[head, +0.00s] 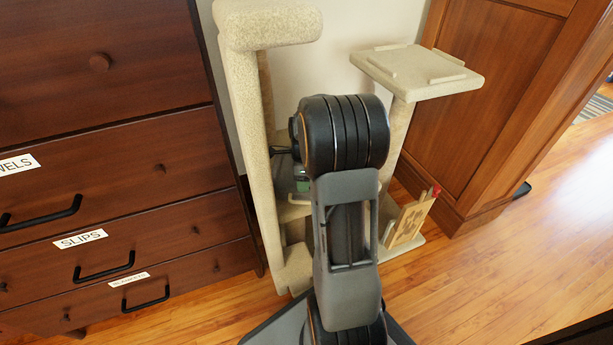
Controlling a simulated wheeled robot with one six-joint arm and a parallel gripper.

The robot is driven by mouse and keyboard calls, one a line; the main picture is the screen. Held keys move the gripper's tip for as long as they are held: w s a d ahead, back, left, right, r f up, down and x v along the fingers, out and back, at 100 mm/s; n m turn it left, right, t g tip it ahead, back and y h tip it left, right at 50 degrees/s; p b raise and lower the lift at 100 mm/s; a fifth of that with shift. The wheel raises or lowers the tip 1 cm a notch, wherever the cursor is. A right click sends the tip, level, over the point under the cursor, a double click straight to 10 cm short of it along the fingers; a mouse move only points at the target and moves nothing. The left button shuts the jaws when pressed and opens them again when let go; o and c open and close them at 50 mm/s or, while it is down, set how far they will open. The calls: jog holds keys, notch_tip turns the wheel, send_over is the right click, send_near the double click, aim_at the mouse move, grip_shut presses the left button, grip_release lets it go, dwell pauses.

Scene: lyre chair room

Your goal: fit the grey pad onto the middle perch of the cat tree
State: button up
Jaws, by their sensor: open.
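The cat tree is beige and stands against the wall. Its right-hand perch (418,70) is a bare square board with raised strips along its edges; it looks like the middle perch. The higher perch (270,25) is on the left, on a thick post. My gripper (301,186) shows only in part, low between the posts, behind my arm; it is open, but its fingertips are mostly hidden. A dark grey patch beside it, left of my arm, may be the grey pad; I cannot tell. No grey pad shows clearly elsewhere.
A dark wooden chest of drawers (120,150) with black handles stands close on the left. A wooden panel with a paw mark (408,222) stands on the cat tree's base at right. A wooden cabinet (500,100) is behind it. The floor at right (500,265) is clear.

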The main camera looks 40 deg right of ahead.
jog(key=shift+s+f+b, duration=0.1)
jog(key=shift+f+b, duration=1.7)
jog(key=shift+f, duration=0.9)
jog(key=shift+r, duration=0.1)
grip_shut()
